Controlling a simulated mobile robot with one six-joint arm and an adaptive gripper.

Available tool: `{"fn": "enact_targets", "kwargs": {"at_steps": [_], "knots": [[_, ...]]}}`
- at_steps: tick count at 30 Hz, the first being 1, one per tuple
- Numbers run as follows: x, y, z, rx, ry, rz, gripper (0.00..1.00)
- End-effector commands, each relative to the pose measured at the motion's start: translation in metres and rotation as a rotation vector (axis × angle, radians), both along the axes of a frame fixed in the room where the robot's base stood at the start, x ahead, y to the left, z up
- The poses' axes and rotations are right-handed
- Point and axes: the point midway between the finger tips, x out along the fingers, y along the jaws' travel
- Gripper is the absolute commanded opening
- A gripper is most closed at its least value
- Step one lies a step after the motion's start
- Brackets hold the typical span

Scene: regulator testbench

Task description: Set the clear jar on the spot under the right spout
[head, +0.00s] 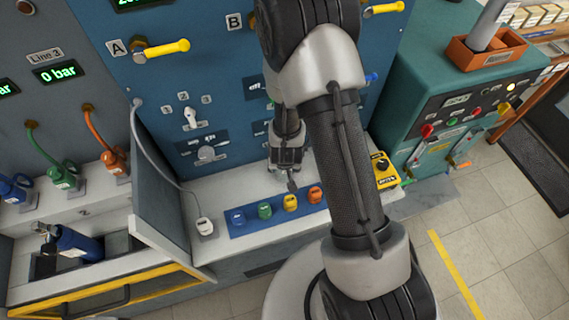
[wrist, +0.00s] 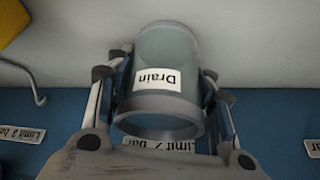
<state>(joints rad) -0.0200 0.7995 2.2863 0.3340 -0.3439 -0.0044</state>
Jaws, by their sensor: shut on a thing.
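A grey-green, see-through jar (wrist: 165,50) with a white "Drain" label fills the middle of the wrist view, one rim towards the camera. My gripper (wrist: 163,75) is shut on it, one finger against each side. In the head view my gripper (head: 288,172) hangs above the white bench, in front of the blue panel and behind a row of coloured knobs. The jar cannot be made out clearly there. The right spout and the spot under it cannot be made out; my arm covers part of the panel.
The blue strip (head: 238,228) with several coloured knobs lies on the bench front. A yellow box (head: 384,172) is to its right, and a white device (head: 205,227) with a cable to its left. Yellow handles (head: 165,48) stick out of the panel. A teal cabinet (head: 420,85) stands at right.

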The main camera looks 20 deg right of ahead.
Motion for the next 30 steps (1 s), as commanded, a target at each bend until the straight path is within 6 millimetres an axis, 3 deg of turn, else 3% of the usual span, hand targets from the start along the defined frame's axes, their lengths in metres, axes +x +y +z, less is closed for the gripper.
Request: {"fn": "enact_targets", "kwargs": {"at_steps": [6, 7, 15, 25, 30], "knots": [[0.0, 0.0, -0.005, 0.0, 0.001, 0.0, 0.1], [0.0, 0.0, -0.004, 0.0, 0.001, 0.0, 0.5], [0.0, 0.0, -0.003, 0.0, 0.002, 0.001, 0.68], [0.0, 0.0, -0.002, 0.0, 0.001, 0.001, 0.69], [-0.004, 0.001, 0.014, 0.001, 0.0, 0.001, 0.69]]}}
